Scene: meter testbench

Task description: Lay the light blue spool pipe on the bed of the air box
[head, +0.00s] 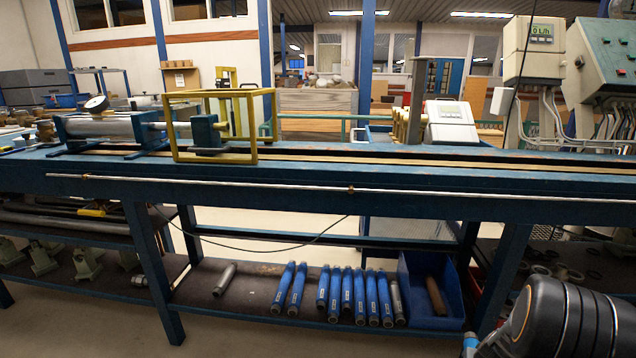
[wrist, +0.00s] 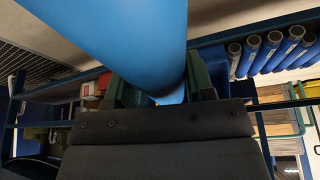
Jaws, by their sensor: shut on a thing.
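The light blue spool pipe (wrist: 130,40) fills the top middle of the wrist view, close to the camera. My gripper (wrist: 163,92) is shut on it, with the jaws on either side of the pipe's lower part; the pipe's far end is cut off by the picture's edge. An open yellow frame box (head: 252,91), likely the air box, stands on the blue bench at left, with a blue clamp block (head: 206,133) inside. Its bed is mostly hidden by the low viewing angle.
The blue bench (head: 290,178) runs across the view, with a long rail. A metal cylinder with a gauge (head: 97,104) lies left of the yellow frame. Several blue pipes (head: 345,290) and a blue bin (head: 428,312) are on the lower shelf.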

